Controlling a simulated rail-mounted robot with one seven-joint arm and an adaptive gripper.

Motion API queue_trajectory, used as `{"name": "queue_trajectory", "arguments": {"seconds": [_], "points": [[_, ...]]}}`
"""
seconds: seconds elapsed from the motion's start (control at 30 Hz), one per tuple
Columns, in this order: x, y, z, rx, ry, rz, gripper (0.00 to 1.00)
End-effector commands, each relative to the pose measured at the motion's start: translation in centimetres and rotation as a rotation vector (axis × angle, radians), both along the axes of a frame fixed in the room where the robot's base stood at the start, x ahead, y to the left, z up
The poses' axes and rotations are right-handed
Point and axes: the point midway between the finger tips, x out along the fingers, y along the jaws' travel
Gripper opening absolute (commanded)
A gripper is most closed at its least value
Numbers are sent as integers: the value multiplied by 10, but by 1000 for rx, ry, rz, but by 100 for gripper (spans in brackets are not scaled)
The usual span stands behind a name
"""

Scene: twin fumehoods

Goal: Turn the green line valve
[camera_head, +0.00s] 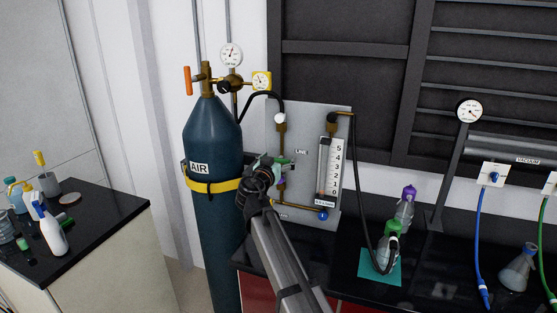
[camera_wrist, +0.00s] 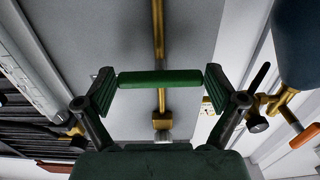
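The green line valve shows as a green bar handle (camera_wrist: 160,78) across a brass pipe in the wrist view. In the head view the green handle (camera_head: 283,163) is on the left part of the grey panel, below the "LINE" label. My gripper (camera_wrist: 160,80) has its fingers spread wide, one at each end of the handle. The fingertips look very close to the handle's ends; I cannot tell if they touch. In the head view my gripper (camera_head: 262,173) is at the handle and partly covers the valve.
A blue AIR cylinder (camera_head: 212,145) with a yellow strap stands just left of my gripper. A flow meter (camera_head: 331,168) and black hose are to the right on the grey panel (camera_head: 308,122). Bottles (camera_head: 389,246) stand on the black bench near a teal mat (camera_head: 377,275).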

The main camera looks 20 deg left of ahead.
Motion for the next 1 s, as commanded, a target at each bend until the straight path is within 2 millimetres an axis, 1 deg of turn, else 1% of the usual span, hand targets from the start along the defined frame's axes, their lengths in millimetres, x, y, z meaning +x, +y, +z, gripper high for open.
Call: {"name": "queue_trajectory", "arguments": {"seconds": [0.03,0.07,0.1,0.37,0.57,0.77,1.0], "points": [[0,0,0,0,0,0,65],[0,0,0,0,0,0,54],[0,0,0,0,0,0,46],[0,0,0,-7,0,0,46],[0,1,-2,-58,-2,0,46],[0,1,-3,-176,-3,0,46],[0,2,-4,-388,-6,-1,46]]}}
